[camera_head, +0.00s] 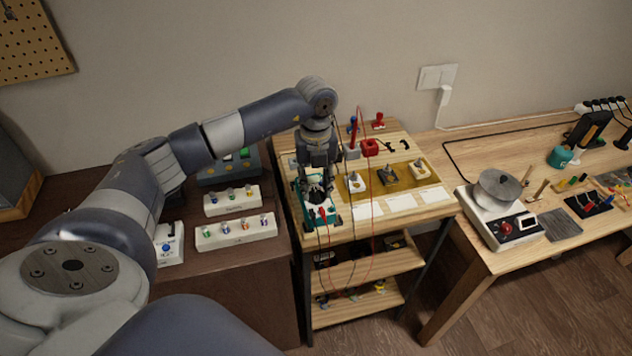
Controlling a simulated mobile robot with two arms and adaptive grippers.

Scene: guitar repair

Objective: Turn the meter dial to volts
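A teal meter (314,217) lies on the small wooden cart near its left edge. Its dial is hidden under my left gripper (317,193), which points straight down over the meter's face. The fingers look close to the meter or touching it; I cannot tell which. Whether the fingers are open or shut is too small and dark to tell. A red lead (327,248) and a black lead run from the meter. My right gripper is not in view.
The cart (345,237) also carries a gold tray (408,186) with small parts, white cards (399,203) and a red clamp (370,147). White racks (236,231) stand on the brown cabinet at left. A wooden bench (470,160) with a scale-like device (497,213) is at right.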

